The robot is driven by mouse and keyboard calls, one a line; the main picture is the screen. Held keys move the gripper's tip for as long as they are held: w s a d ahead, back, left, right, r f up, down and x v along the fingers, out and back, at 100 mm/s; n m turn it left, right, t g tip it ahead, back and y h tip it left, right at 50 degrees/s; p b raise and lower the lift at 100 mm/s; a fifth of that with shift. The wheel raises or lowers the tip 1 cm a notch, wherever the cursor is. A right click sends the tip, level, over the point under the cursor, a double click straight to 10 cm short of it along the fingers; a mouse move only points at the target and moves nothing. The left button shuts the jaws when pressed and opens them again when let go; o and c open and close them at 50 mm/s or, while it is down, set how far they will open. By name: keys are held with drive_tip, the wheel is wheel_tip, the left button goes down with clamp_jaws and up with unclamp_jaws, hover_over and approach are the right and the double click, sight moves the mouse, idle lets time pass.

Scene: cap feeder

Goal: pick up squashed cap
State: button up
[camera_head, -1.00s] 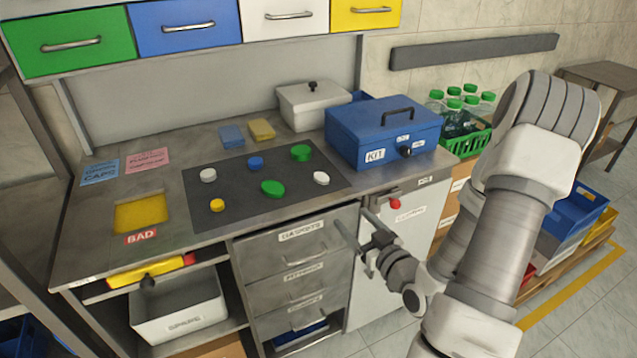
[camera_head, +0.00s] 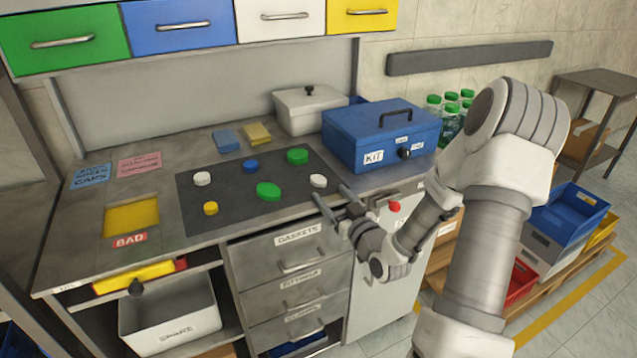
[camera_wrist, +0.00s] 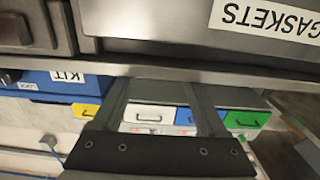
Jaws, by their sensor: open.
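Several caps lie on a dark mat (camera_head: 232,183) on the bench. The front green cap (camera_head: 268,191) looks wide and oval, perhaps the squashed one, though its shape is hard to judge. The others are a rounder green cap (camera_head: 297,157), a blue cap (camera_head: 251,166), two white caps (camera_head: 202,178) (camera_head: 318,181) and a yellow cap (camera_head: 210,208). My gripper (camera_head: 330,193) is open and empty at the bench's front edge, right of the oval green cap and just in front of the right white cap. In the wrist view, my gripper (camera_wrist: 162,105) shows no cap between its fingers.
A blue KIT box (camera_head: 380,137) and a lidded grey container (camera_head: 307,108) stand behind and right of the mat. A yellow opening (camera_head: 132,217) marked BAD is at left. Blue and yellow pads (camera_head: 257,133) lie behind the mat. Drawers (camera_head: 290,255) sit below the edge.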

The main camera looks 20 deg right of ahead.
sight(321, 184)
drive_tip(key=shift+w+a, duration=0.1)
drive_tip(key=shift+w, duration=3)
clamp_jaws()
